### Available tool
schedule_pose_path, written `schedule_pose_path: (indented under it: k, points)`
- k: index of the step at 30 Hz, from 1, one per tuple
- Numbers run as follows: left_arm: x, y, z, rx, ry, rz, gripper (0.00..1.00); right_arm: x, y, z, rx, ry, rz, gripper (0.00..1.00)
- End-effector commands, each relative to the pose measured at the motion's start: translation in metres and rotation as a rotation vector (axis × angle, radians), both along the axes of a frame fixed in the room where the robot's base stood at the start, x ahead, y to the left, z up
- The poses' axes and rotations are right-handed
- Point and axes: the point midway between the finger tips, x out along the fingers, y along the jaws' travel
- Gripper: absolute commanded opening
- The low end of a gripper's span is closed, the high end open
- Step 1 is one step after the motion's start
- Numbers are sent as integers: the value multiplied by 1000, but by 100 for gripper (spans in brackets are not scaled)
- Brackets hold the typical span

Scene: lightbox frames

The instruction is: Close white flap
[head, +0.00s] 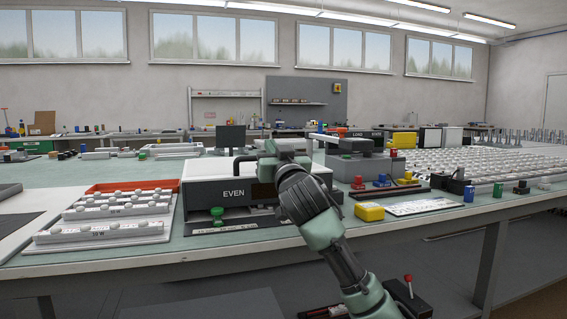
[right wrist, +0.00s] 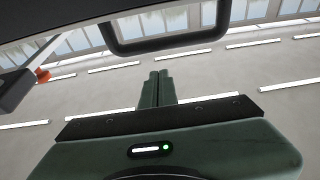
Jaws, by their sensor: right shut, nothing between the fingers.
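A box with a white top (head: 212,166) and a black front marked EVEN (head: 226,193) stands on the bench, left of my right arm. I take the white top to be the white flap; I cannot tell whether it is raised. A black loop handle (head: 238,166) shows at its right part, beside my right gripper (head: 268,153). In the right wrist view, my right gripper (right wrist: 158,78) is shut and empty. A black loop handle (right wrist: 168,46) lies just beyond its fingertips; I cannot tell whether they touch. My arm hides the box's right part. My left gripper is not in view.
A grey unit (head: 362,167) stands right of my arm, with a yellow block (head: 369,211) in front. A green knob (head: 217,212) sits before the box. The bench's front left edge is clear.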

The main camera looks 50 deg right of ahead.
Motion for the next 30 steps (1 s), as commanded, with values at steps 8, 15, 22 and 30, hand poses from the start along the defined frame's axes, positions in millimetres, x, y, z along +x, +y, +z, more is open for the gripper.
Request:
schedule_pose_path:
  k: [8, 15, 22, 30]
  points:
    - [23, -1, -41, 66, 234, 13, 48, -14, 7, -1, -5, -4, 3, 0]
    - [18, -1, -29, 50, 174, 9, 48, -54, 29, -25, -4, -8, 2, 0]
    - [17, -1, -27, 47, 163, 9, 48, -73, 38, -36, -5, -9, 1, 0]
    - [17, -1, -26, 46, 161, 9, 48, -75, 39, -36, -5, -10, -1, 0]
